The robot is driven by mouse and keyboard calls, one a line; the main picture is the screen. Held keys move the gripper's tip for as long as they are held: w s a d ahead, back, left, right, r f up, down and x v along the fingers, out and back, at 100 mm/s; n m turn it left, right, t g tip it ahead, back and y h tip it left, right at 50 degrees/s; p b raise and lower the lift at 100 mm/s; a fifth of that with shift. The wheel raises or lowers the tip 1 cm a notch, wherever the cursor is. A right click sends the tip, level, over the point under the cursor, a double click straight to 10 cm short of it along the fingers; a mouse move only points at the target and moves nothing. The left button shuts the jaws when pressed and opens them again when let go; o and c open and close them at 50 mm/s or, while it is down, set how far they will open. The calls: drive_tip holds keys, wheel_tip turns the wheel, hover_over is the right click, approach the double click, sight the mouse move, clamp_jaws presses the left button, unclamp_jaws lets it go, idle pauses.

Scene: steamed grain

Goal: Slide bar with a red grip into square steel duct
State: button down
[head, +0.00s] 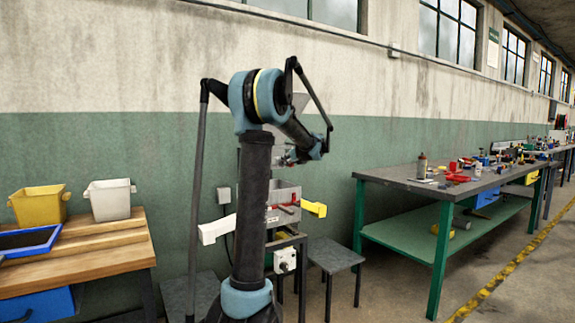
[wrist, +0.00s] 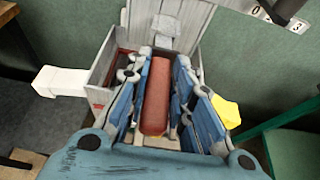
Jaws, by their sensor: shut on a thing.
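The bar's red grip (wrist: 156,95) is a long, rounded red block between the blue finger pads of my gripper (wrist: 160,65) in the wrist view. My gripper is shut on it. Its far end reaches into a grey square steel housing with upright walls (wrist: 105,58), which looks like the steel duct. The rest of the bar is hidden by the fingers and the housing, so I cannot tell how deep it sits. In the head view the housing (head: 286,192) stands beyond my arm, with my gripper (head: 290,160) just above it, partly hidden.
A white chute (head: 217,229) sticks out left of the housing and a yellow one (head: 314,208) right. A wooden bench (head: 85,255) with yellow and white bins stands at left. A grey stool (head: 336,257) and a cluttered green-legged workbench (head: 400,178) stand at right.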

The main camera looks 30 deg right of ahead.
drive_tip(key=shift+w+a, duration=0.15)
drive_tip(key=shift+w, duration=1.5)
idle(0.9)
drive_tip(key=c, duration=1.3)
unclamp_jaws()
